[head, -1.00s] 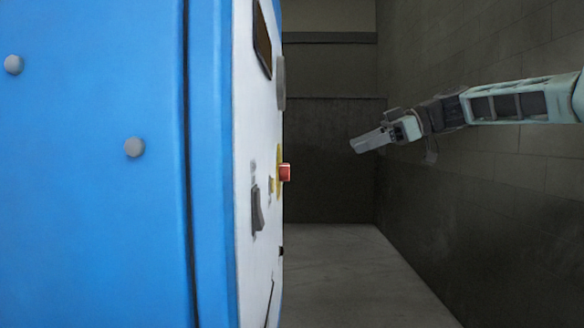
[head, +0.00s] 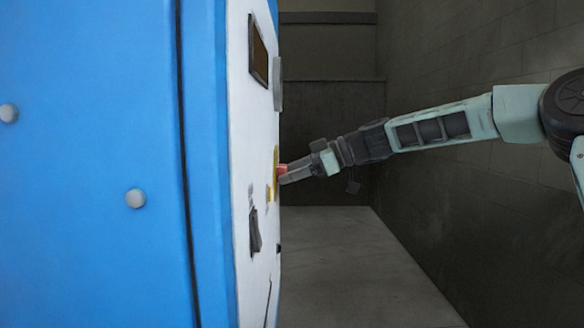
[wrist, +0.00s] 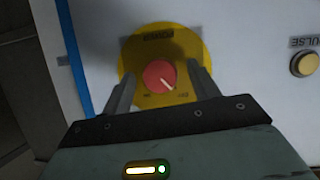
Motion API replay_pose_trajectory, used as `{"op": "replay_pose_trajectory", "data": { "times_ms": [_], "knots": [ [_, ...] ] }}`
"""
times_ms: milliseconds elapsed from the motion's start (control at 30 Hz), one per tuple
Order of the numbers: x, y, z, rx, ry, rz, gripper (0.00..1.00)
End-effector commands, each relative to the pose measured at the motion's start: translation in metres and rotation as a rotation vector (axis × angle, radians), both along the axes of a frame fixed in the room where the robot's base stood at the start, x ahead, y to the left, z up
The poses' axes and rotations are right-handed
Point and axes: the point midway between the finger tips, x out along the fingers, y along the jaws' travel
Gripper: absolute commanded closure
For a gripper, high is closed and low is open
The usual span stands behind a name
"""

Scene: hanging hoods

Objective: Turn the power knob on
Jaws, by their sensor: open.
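The power knob is a red round knob (wrist: 159,76) with a pale pointer line, set on a yellow round plate (wrist: 184,46) marked "POWER". In the wrist view the pointer aims toward the lower right. My gripper (wrist: 159,80) is open, with one finger on each side of the knob; I cannot tell whether the fingers touch it. In the head view my gripper (head: 283,176) reaches the panel at the red knob (head: 281,169), which its fingers partly hide.
The knob sits on the white front panel (head: 240,120) of a blue cabinet (head: 90,100). A yellow button (wrist: 306,64) labelled "PULSE" is to the right in the wrist view. A dark switch (head: 255,231) is below the knob. A dark wall (head: 480,170) stands on the right.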

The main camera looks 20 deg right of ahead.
Motion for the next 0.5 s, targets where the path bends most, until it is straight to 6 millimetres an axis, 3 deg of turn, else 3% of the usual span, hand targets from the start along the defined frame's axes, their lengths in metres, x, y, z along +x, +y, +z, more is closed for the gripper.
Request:
{"op": "replay_pose_trajectory", "data": {
  "times_ms": [300,467,500],
  "knots": [
    [0.0012,0.0019,-0.0016,-0.001,0.001,-0.001,0.4],
    [0.0012,0.0019,-0.0014,0.0,0.0,-0.001,0.84],
    [0.0012,0.0019,-0.0014,0.0,0.0,-0.001,0.84]
  ]
}}
